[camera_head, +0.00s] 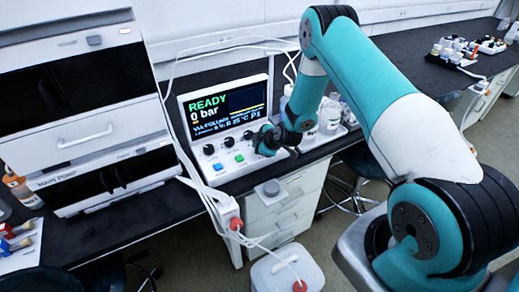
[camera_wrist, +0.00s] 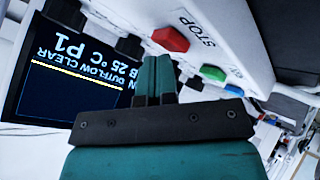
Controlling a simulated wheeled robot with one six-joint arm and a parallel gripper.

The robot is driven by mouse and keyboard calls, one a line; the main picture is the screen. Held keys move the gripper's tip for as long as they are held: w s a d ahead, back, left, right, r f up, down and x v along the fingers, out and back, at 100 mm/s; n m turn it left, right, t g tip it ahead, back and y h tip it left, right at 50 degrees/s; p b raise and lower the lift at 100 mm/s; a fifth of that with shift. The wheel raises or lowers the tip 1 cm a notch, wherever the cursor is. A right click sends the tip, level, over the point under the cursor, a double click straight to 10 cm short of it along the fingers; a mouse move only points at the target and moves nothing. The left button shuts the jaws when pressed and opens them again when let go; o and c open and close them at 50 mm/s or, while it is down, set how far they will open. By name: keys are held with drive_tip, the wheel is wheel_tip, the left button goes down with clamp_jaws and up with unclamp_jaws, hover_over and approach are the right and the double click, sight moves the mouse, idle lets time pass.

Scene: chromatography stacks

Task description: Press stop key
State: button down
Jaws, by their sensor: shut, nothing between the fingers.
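The control panel (camera_head: 215,145) has a screen (camera_head: 225,105) reading READY and 0 bar, with a row of black knobs and coloured keys below. In the wrist view the red key (camera_wrist: 170,39) sits beside the word STOP, seen upside down. My gripper (camera_wrist: 155,75) is shut and empty, its fingertips close to the red key; I cannot tell whether they touch it. In the head view my gripper (camera_head: 270,145) is at the panel's lower right and hides the red key.
A green key (camera_head: 239,158) and a blue key (camera_head: 218,166) lie left of my gripper. Bottles (camera_head: 330,115) stand right of the panel. White tubes hang from the panel's left side to a white canister (camera_head: 287,272) on the floor. Stacked white modules (camera_head: 85,110) stand at left.

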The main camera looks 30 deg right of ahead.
drive_tip(key=shift+r, duration=0.55)
drive_tip(key=shift+r+p, duration=1.6)
drive_tip(key=shift+r, duration=1)
drive_tip(key=shift+f, duration=0.1)
drive_tip(key=s+a+r+g+y, duration=0.1)
drive_tip(key=s+a+r, duration=0.2)
drive_tip(key=a+r, duration=0.25)
drive_tip(key=s+a+r+m+g+y, duration=0.1)
drive_tip(key=s+a+r, duration=0.1)
drive_tip(key=a+r, duration=0.35)
drive_tip(key=s+a+r+g+y, duration=0.1)
drive_tip(key=s+a+r, duration=0.2)
drive_tip(key=r, duration=0.5)
drive_tip(key=s+a+r+m+g, duration=0.1)
drive_tip(key=s+r, duration=0.3)
drive_tip(key=s, duration=0.5)
drive_tip(key=s+a+r+m+g, duration=0.1)
drive_tip(key=s+a+r+g, duration=0.1)
drive_tip(key=s, duration=0.7)
drive_tip(key=s+a+r+m+g, duration=0.1)
drive_tip(key=s+a+r+g, duration=0.1)
drive_tip(key=s+r, duration=0.4)
drive_tip(key=s+g, duration=0.1)
drive_tip(key=s, duration=0.3)
drive_tip(key=shift+a+r+h, duration=0.2)
drive_tip(key=shift+h, duration=0.1)
